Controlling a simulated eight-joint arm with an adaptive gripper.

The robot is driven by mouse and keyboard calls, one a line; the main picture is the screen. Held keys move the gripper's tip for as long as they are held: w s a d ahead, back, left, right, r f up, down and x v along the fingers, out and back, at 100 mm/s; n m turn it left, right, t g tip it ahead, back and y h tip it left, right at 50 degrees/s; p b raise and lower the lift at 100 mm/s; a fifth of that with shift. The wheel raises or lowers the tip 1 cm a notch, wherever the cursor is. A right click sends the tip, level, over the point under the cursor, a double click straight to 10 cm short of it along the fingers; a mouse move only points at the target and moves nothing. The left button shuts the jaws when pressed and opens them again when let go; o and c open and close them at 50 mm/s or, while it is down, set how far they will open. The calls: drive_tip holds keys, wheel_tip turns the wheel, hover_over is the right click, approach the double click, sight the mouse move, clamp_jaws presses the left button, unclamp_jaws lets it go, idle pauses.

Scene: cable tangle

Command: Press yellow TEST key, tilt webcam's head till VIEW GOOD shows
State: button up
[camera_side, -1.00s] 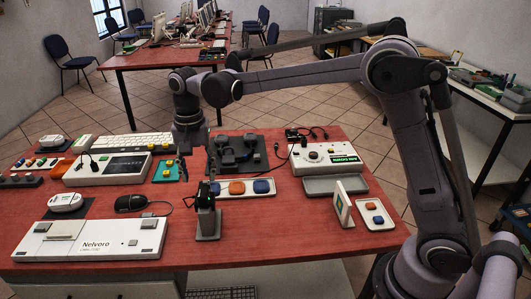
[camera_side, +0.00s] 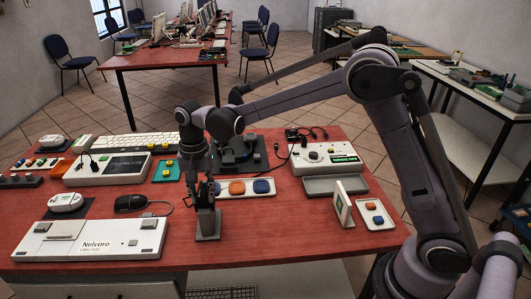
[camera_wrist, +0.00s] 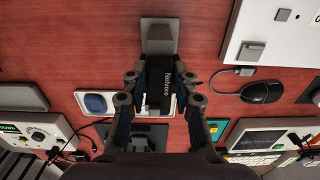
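The webcam stands on a grey base near the table's front middle. Its black head, lettered Nelvoro, shows in the wrist view (camera_wrist: 161,84), and its stand shows in the side view (camera_side: 208,224). My gripper (camera_wrist: 160,78) is open, with one finger on each side of the head and gaps visible between. In the side view my gripper (camera_side: 204,190) overlaps the head and partly hides it. A green pad (camera_side: 158,177) with yellow keys (camera_side: 168,163) lies behind and left; I cannot read TEST. A white box (camera_side: 318,165) at right has a green-lettered display (camera_side: 345,158); the wrist view shows letters ending in DOWN.
A black mouse (camera_side: 130,202) and a white Nelvoro unit (camera_side: 92,239) are to the left. A small upright white panel (camera_side: 341,204) stands at right. The front right tabletop is clear.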

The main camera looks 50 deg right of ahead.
clamp_jaws()
drive_tip(key=shift+s+d+f+t+y, duration=0.1)
drive_tip(key=shift+s+d+t+y, duration=0.05)
drive_tip(key=shift+t+y, duration=0.45)
drive_tip(key=o, duration=0.9)
unclamp_jaws()
drive_tip(key=r, duration=0.8)
drive_tip(key=s+d+r, duration=0.1)
drive_tip(key=r, duration=0.3)
drive_tip(key=shift+s+d, duration=0.1)
